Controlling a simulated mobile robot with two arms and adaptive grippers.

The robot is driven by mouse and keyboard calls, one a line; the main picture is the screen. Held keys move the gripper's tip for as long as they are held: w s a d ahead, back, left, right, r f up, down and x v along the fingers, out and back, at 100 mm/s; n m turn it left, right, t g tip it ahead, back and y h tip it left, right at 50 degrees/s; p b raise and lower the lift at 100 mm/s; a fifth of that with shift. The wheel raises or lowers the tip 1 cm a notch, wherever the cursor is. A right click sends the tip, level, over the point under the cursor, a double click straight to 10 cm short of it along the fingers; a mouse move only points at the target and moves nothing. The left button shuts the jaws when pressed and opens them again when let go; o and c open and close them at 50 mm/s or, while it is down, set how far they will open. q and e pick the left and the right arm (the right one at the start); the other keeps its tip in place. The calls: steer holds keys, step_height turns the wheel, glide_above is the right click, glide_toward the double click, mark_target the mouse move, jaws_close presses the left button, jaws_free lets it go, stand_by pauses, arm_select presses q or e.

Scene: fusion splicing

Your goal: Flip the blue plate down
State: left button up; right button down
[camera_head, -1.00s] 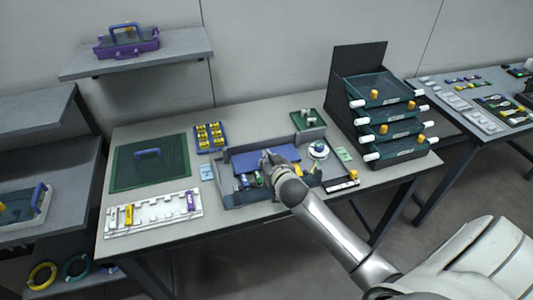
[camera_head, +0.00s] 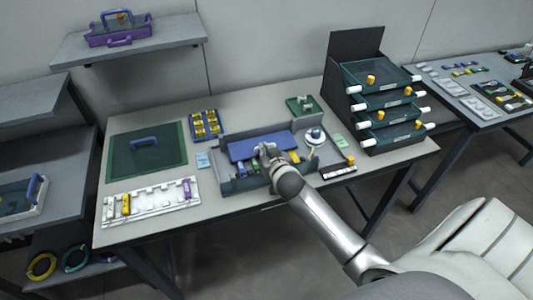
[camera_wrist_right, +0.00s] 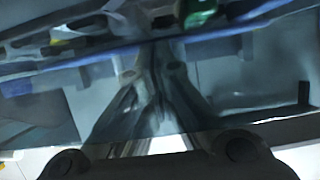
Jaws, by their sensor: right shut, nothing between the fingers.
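The blue plate (camera_head: 245,147) sits in the grey open fixture (camera_head: 226,184) at the middle of the table. It looks tilted, with its broad face toward the head camera. My right gripper (camera_head: 266,149) is shut and empty at the front of the plate and hides part of it. I cannot tell whether it touches the plate. In the right wrist view the shut fingers (camera_wrist_right: 155,55) point at a blurred blue edge that crosses the picture. My left gripper is not in view.
A green mat (camera_head: 118,168) with a blue handle and a white rack (camera_head: 158,200) lie to the left. Yellow parts sit in a blue tray (camera_head: 195,131) behind. A round white-and-blue part (camera_head: 315,135) is right of the plate. Stacked drawers (camera_head: 383,98) stand at the right.

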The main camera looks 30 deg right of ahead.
steer(key=v, duration=1.2)
stand_by(0.3)
steer(key=s+a+f+n+g+y, duration=0.1)
steer(key=s+a+f+n+g, duration=0.2)
steer(key=s, duration=0.5)
steer(key=s+a+f+g+y, duration=0.1)
steer(key=s+a+f+g, duration=0.2)
steer(key=s, duration=0.4)
steer(key=s+a+f+n+g+y, duration=0.1)
steer(key=s+a+n+g, duration=0.1)
steer(key=s+a+g, duration=0.45)
step_height(320, 180, down, 28)
steer(key=s+d+t, duration=0.2)
steer(key=s, duration=0.1)
steer(key=s+d+f+g, duration=0.1)
steer(key=s+d+f, duration=0.1)
steer(key=s+f, duration=1.2)
steer(key=shift+s+d+f, duration=0.15)
steer(key=shift+s+d, duration=0.1)
steer(key=shift+s, duration=0.8)
